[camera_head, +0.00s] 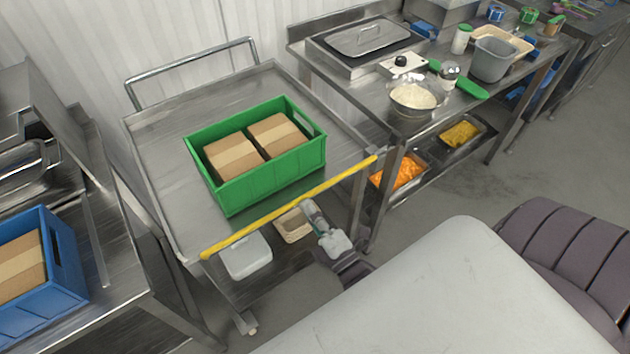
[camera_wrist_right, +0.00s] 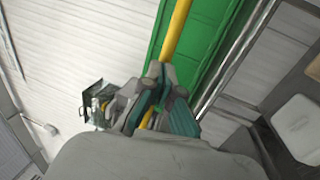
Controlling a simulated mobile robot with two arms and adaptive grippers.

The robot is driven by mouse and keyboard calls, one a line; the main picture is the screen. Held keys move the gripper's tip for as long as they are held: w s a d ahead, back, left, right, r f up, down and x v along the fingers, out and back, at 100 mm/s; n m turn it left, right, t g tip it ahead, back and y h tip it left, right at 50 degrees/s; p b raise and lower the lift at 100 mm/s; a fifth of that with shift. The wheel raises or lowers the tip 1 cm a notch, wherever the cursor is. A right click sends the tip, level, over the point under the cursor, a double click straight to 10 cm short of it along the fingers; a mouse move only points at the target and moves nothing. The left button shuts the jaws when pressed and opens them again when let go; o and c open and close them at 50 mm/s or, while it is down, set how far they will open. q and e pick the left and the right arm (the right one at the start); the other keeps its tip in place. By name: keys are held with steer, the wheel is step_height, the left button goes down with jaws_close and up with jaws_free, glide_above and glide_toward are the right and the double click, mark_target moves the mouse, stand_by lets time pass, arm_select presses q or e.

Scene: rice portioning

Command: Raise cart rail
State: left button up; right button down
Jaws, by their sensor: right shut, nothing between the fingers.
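The yellow cart rail (camera_head: 250,229) runs along the near edge of the steel cart (camera_head: 165,150), roughly level with its top in the head view. My right gripper (camera_head: 309,206) is just below the rail's middle, on its near side, pointing up toward it. In the right wrist view, the rail (camera_wrist_right: 176,30) passes lengthwise to the fingers of the gripper (camera_wrist_right: 160,80) and is partly hidden by them. The fingers are shut and hold nothing. I cannot tell whether they touch the rail. My left gripper is not in view.
A green crate (camera_head: 258,186) with two cardboard boxes stands on the cart. White (camera_head: 246,257) and tan (camera_head: 292,225) containers sit below the rail. A blue crate (camera_head: 65,262) is at left. A steel worktable (camera_head: 375,103) stands right of the cart.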

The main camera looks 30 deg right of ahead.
steer(key=w, duration=0.1)
steer(key=w+r, duration=0.2)
steer(key=w, duration=0.1)
steer(key=shift+w+a+r, duration=0.1)
steer(key=shift+r, duration=0.05)
steer(key=shift+r, duration=0.1)
stand_by(0.8)
